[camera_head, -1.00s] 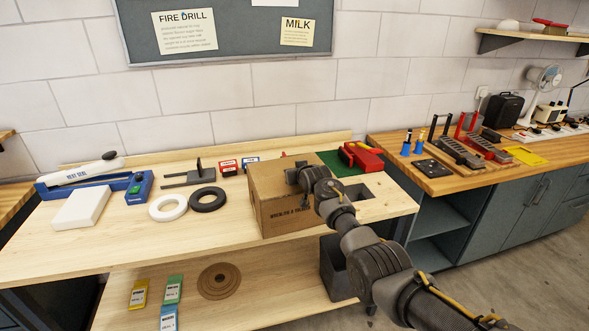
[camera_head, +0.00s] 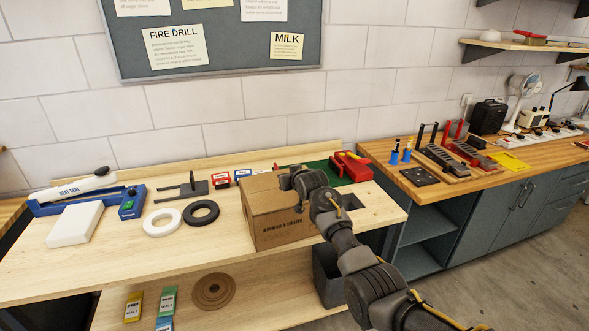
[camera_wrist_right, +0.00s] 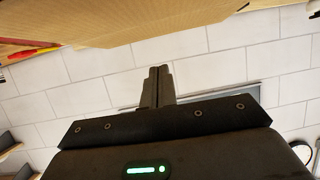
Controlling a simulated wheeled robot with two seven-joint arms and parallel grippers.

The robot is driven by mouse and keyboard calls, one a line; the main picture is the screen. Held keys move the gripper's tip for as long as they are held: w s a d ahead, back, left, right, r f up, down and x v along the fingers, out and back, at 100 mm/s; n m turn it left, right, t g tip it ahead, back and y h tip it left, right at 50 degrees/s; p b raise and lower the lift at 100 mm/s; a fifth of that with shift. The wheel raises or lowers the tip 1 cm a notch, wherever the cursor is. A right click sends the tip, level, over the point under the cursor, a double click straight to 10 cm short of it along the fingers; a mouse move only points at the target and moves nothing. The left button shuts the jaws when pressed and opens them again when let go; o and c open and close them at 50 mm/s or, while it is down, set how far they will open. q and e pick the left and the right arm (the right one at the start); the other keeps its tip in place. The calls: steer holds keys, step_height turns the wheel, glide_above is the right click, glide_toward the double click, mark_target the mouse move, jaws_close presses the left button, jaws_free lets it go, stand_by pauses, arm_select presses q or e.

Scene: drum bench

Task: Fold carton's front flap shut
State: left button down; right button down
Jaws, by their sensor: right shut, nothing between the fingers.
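The brown cardboard carton (camera_head: 282,232) stands on the wooden bench, right of the black ring, with dark print on its front face. My right gripper (camera_head: 285,181) is at the carton's top right, and its hand and arm hide part of the carton's top. The front flap cannot be told apart clearly there. In the right wrist view the gripper's fingers (camera_wrist_right: 157,85) are together and empty. A cardboard surface (camera_wrist_right: 130,22) fills the top of that view, close to the fingertips; whether they touch it cannot be told. My left gripper is not in view.
A white ring (camera_head: 162,222) and a black ring (camera_head: 201,212) lie left of the carton. The front left of the bench is clear.

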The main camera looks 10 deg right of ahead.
steer(key=s+r+b, duration=0.2)
steer(key=s+r, duration=0.3)
steer(key=s+d+f+g+h, duration=0.1)
steer(key=s+d+f+g, duration=0.15)
steer(key=s+f, duration=0.85)
steer(key=s+d+f+g, duration=0.2)
steer(key=s+d+f, duration=0.1)
steer(key=s+f, duration=0.75)
steer(key=s+d+f+g, duration=0.1)
steer(key=s+f+g, duration=0.2)
steer(key=s, duration=1.5)
steer(key=s+d+f+g, duration=0.1)
steer(key=s+f+g, duration=0.15)
steer(key=s, duration=1.45)
step_height(320, 180, down, 31)
steer(key=b, duration=0.4)
steer(key=s+d+f+g+b, duration=0.2)
steer(key=s+f, duration=1.5)
steer(key=f, duration=0.1)
steer(key=shift+d+n+h, duration=0.3)
steer(key=shift+n+h, duration=0.1)
steer(key=shift+f, duration=0.1)
